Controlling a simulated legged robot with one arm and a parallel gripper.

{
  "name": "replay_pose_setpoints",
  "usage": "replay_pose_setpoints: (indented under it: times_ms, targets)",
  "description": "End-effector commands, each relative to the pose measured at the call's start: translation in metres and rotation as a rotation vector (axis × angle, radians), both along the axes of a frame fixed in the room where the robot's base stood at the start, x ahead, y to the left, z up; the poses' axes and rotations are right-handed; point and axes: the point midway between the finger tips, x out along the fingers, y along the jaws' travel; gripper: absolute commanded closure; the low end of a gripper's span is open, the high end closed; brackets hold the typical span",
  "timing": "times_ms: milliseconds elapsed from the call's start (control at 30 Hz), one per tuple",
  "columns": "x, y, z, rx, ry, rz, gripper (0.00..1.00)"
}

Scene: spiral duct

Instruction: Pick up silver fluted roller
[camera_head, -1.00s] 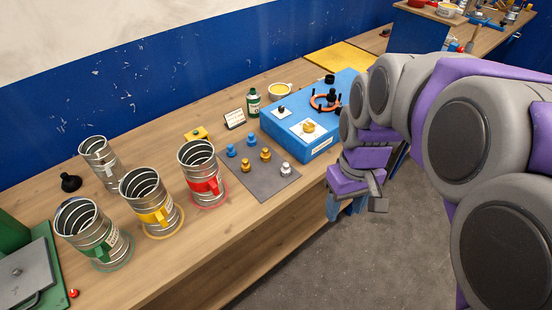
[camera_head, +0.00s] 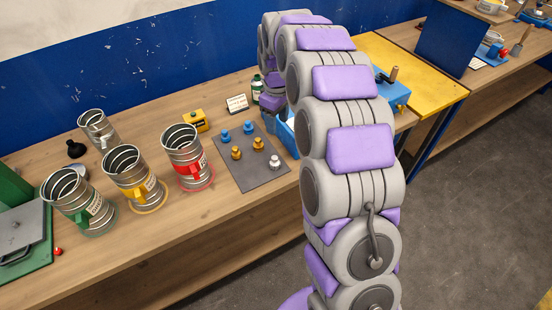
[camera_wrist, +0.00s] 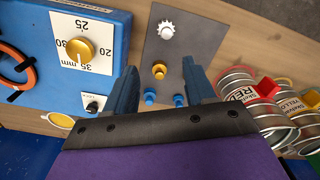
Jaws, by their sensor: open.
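The silver fluted roller (camera_head: 275,162) stands at the near right corner of a grey mat (camera_head: 243,178). In the wrist view the roller (camera_wrist: 167,31) is at the top centre, beyond my fingertips, with its toothed rim showing. My gripper (camera_wrist: 162,78) is open and empty above the mat. A gold piece (camera_wrist: 159,71) and blue pieces (camera_wrist: 150,95) appear between its fingers, below them in depth. In the head view my arm hides the gripper. Two gold pieces (camera_head: 236,153) and two blue pieces (camera_head: 249,126) stand behind the roller on the mat.
A blue box (camera_wrist: 40,60) with a gold knob (camera_wrist: 80,48) and an orange ring is beside the mat, mostly hidden by my arm in the head view. Ribbed metal cans with red (camera_head: 185,155), yellow (camera_head: 130,175) and green (camera_head: 75,200) bands stand left of the mat.

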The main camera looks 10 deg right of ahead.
Motion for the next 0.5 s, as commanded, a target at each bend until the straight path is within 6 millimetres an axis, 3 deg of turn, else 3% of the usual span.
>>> replay_pose_setpoints:
  times_ms: [167,500]
  targets:
    - [0.0,0.002,-0.017,-0.002,0.002,0.003,0.46]
    - [-0.001,-0.017,-0.082,0.017,0.002,0.001,0.46]
